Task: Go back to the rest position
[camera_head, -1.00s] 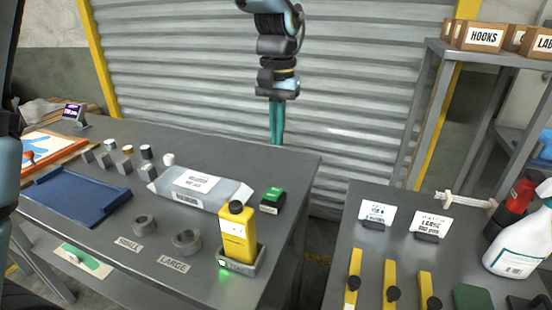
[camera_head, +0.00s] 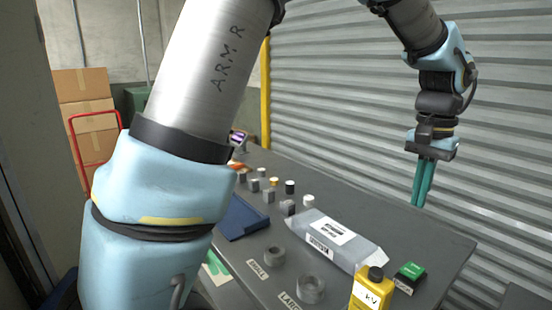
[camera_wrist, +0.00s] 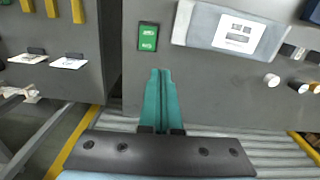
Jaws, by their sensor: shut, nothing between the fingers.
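My gripper (camera_head: 423,183) is raised above the far right edge of the grey table (camera_head: 430,228), in front of the ribbed metal shutter. Its two long teal fingers point down and lie side by side, shut and empty. In the wrist view the fingers (camera_wrist: 160,72) reach toward the table edge, beside the green-topped block (camera_wrist: 148,37) and apart from it. My own arm, with a large grey and blue link, fills the left half of the head view and hides part of the table.
On the table are a clear film package (camera_head: 335,238), a yellow bottle (camera_head: 371,289), a green-topped block (camera_head: 411,272), small cylinders, grey rings (camera_head: 311,289) and a blue tray (camera_head: 241,218). Cartons (camera_head: 84,95) and a red hand truck (camera_head: 97,150) stand at the left. The shutter (camera_head: 350,95) is behind.

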